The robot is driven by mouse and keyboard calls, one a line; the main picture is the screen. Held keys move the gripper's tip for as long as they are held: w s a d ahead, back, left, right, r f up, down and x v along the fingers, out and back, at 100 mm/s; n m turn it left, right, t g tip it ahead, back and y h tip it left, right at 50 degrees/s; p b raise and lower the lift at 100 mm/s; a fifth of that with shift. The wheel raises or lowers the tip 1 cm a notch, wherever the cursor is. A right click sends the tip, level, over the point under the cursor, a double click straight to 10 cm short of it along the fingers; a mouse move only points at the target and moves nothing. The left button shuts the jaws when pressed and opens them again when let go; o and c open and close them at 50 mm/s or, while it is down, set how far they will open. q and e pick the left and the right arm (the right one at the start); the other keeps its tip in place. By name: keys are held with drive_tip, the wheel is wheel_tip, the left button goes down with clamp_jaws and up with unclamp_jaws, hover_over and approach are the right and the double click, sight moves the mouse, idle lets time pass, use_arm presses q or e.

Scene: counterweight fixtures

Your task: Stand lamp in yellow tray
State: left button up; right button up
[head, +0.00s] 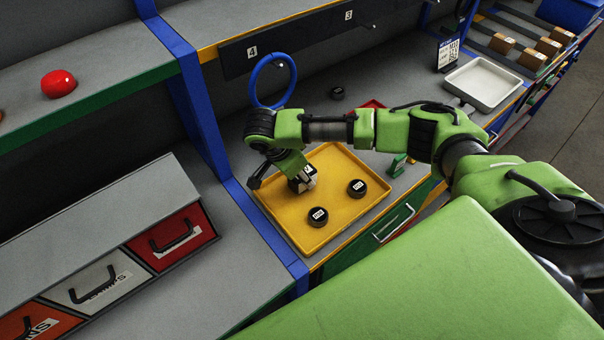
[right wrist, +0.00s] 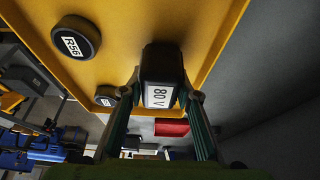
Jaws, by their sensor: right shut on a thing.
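The yellow tray (head: 335,165) lies on the grey bench, and its yellow floor (right wrist: 215,15) fills the top of the right wrist view. My right gripper (head: 303,181) points down over the tray's left part. It is shut on a black block with a white label reading 80 V (right wrist: 162,62); the block also shows in the head view (head: 295,186). I cannot tell whether the block is the lamp, or whether it touches the tray floor. My left gripper is not in view.
Two black pucks (head: 317,216) (head: 357,188) lie in the tray, right of the gripper. Another puck (head: 337,92) is on the bench behind. A blue post (head: 207,125) is left of the tray. A white tray (head: 482,84) is far right.

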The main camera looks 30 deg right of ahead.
drive_tip(key=o, duration=0.9)
drive_tip(key=shift+f, duration=0.15)
drive_tip(key=o, duration=0.4)
